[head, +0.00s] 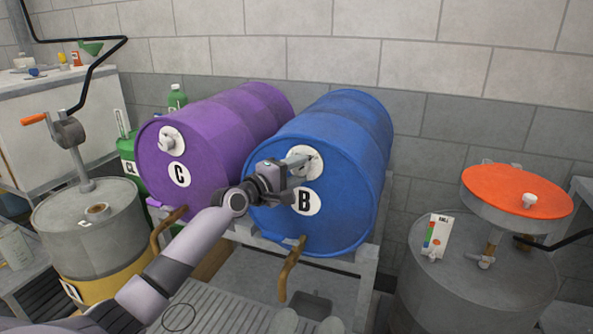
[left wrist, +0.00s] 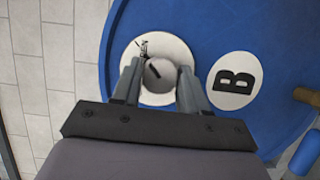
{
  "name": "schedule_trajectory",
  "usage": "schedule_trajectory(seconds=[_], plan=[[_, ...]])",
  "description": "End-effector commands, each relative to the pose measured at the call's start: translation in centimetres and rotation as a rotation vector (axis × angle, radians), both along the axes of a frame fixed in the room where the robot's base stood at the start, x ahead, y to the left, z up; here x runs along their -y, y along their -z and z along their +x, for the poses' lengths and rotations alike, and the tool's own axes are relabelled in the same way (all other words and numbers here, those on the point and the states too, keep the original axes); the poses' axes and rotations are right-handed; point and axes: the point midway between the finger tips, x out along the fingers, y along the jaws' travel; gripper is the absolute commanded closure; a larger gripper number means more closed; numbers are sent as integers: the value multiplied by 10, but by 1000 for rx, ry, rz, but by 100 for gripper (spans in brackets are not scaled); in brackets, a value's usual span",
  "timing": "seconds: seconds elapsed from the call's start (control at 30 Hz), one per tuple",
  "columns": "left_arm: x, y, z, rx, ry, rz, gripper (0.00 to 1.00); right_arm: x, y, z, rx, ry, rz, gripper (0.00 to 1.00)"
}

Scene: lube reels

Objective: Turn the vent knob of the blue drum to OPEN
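The blue drum (head: 345,125) lies on its side on a rack, with a round "B" label on its front face. Its vent knob (left wrist: 160,74), light grey with a dark pointer mark, sits on a white round plate (left wrist: 177,50). The mark slants toward small dark printing at the plate's upper left; I cannot read that printing. My left gripper (head: 299,161) is in front of the drum face. In the left wrist view its two fingers (left wrist: 159,82) are on either side of the knob; whether they press on it is unclear. My right gripper is not in view.
A purple drum (head: 213,125) marked "C" lies close to the left on the same rack. Brown tap handles (head: 291,267) stick out below the drums. A grey-and-yellow drum (head: 85,230) with a pump stands at left, a grey drum (head: 475,285) with an orange-topped container (head: 515,192) at right.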

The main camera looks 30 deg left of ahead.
Motion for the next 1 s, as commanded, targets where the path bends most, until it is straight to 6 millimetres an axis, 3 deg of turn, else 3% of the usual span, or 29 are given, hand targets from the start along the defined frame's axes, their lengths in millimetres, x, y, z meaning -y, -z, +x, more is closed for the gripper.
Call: schedule_trajectory(seconds=[0.07, 0.47, 1.0], plan=[[0, 1, 0, -3, 1, 1, 33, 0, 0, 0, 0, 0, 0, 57], [-1, 0, -5, 0, 0, -2, 33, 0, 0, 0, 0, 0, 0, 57], [-10, 1, -64, -1, 0, -1, 33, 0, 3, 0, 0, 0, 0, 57]])
